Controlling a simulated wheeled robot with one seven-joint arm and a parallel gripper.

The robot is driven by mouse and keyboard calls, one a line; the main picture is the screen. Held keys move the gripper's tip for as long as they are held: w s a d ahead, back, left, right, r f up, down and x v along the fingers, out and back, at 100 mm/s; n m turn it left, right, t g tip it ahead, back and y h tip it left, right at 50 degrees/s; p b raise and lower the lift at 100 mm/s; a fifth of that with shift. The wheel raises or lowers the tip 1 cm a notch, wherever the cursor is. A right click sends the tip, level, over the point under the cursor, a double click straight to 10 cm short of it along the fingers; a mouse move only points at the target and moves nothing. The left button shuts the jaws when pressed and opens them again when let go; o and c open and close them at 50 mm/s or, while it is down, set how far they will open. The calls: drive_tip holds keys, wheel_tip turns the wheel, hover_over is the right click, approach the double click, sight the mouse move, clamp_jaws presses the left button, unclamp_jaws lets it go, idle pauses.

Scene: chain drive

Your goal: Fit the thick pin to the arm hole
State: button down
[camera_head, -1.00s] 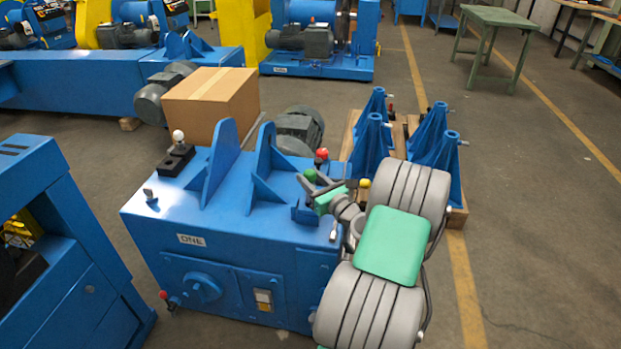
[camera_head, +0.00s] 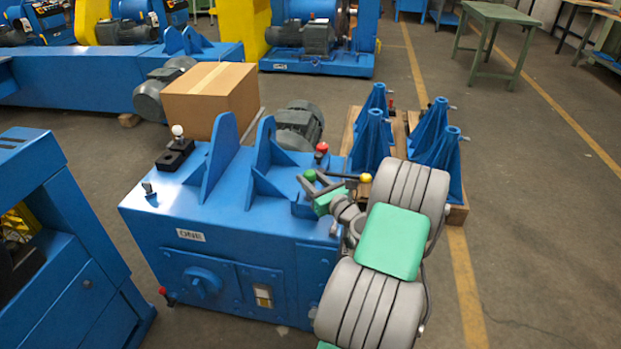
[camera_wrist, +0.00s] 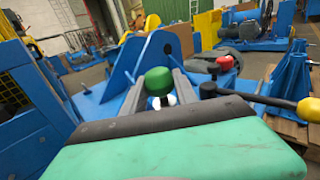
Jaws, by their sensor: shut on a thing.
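My gripper (camera_head: 318,182) is shut at the right end of the blue machine marked ONE (camera_head: 245,215). A green ball knob (camera_wrist: 158,80) shows between its two grey fingers in the wrist view, and the same knob is small in the head view (camera_head: 310,175). Most of the pin below the knob is hidden, so its thickness cannot be told. A black rod with a yellow knob (camera_head: 366,177) reaches right beside the fingers. A red knob (camera_head: 321,147) stands just behind. Which part is the arm hole is unclear, and the spot below the knob is hidden.
Two upright blue plates (camera_head: 221,165) stand on the machine top left of my gripper. A white knob (camera_head: 178,130) sits on a black block at the far left corner. Blue stands (camera_head: 435,135) on a pallet are close behind right.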

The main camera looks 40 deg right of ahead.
drive_tip(key=shift+f+b, duration=1.3)
drive_tip(key=shift+f, duration=0.9)
drive_tip(key=c, duration=0.9)
unclamp_jaws()
drive_tip(key=s, duration=0.2)
drive_tip(key=s+b, duration=0.1)
drive_tip(key=s, duration=0.3)
drive_tip(key=shift+s+a+f, duration=0.2)
drive_tip(key=shift+s+a, duration=0.1)
drive_tip(key=shift+s+a+r+b, duration=0.2)
drive_tip(key=shift+s+b, duration=0.4)
